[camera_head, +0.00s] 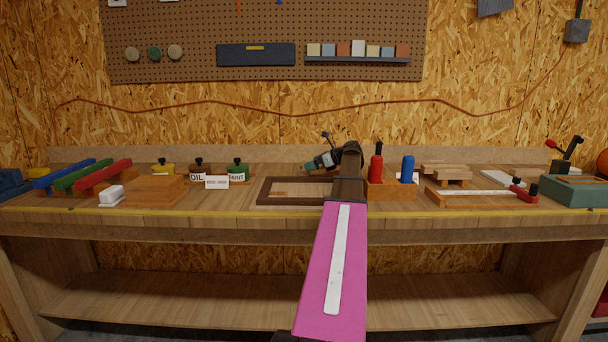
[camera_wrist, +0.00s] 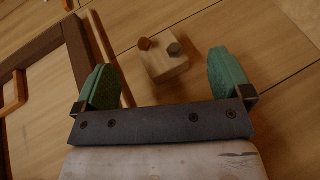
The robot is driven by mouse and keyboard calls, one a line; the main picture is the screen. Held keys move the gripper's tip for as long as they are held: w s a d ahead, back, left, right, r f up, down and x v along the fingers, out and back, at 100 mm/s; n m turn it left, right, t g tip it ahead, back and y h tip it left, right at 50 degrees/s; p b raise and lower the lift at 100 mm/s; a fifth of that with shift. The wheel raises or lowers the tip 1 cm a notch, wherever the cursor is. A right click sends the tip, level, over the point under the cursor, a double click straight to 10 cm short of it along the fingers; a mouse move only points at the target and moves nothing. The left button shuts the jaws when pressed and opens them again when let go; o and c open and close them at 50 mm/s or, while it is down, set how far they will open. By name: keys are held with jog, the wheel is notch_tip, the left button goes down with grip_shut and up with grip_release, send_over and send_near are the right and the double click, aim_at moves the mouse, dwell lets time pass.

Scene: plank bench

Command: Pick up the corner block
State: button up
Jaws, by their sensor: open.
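The corner block is most likely the small pale wooden block (camera_wrist: 165,68) with two bolt heads on top, one brassy and one grey, in the wrist view. It sits on the plank bench top, beside a wooden frame (camera_wrist: 75,50). My gripper (camera_wrist: 162,78) is open, with one green finger on each side of the block in the picture. No contact shows, and I cannot tell how high the fingers are above it. In the head view my gripper (camera_head: 322,161) is partly hidden by my arm, and I cannot make out the block there.
The dark frame (camera_head: 262,193) lies on the bench left of my arm. Labelled pots (camera_head: 238,169) stand at left. Stacked wood pieces (camera_head: 446,171) lie farther right.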

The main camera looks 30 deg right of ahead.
aim_at(304, 172)
jog(key=x, duration=0.4)
jog(key=shift+w+f, duration=0.1)
jog(key=c, duration=1.2)
jog(key=shift+c, duration=0.2)
